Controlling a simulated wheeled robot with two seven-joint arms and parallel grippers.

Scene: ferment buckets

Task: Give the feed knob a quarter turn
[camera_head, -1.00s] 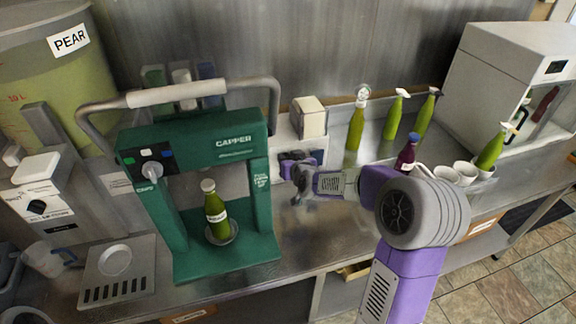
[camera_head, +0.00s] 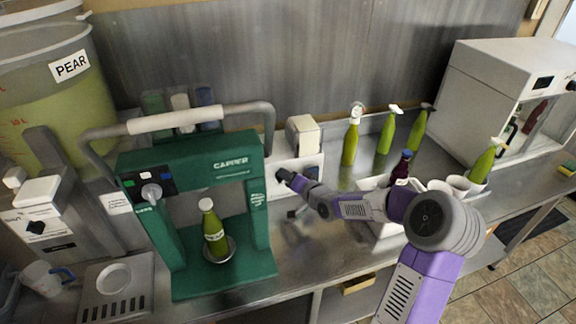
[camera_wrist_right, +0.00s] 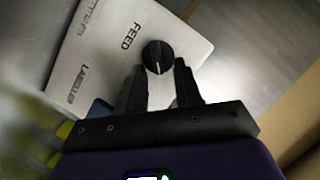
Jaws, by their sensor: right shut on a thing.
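The feed knob (camera_wrist_right: 157,57) is a black round knob with a pale pointer line. It sits on a pale panel (camera_wrist_right: 115,40) lettered FEED, in the right wrist view. The panel belongs to the white labeller box (camera_head: 293,190) right of the green capper. My right gripper (camera_wrist_right: 159,78) is shut on the knob, one dark finger on each side; its tips partly cover the knob's lower edge. My left gripper is not in view.
The green capper (camera_head: 195,170) with a green bottle (camera_head: 214,230) stands to the left. Green bottles (camera_head: 350,140), a dark bottle (camera_head: 401,168) and white cups (camera_head: 458,185) stand to the right, near my right arm. A white cabinet (camera_head: 500,80) is at far right.

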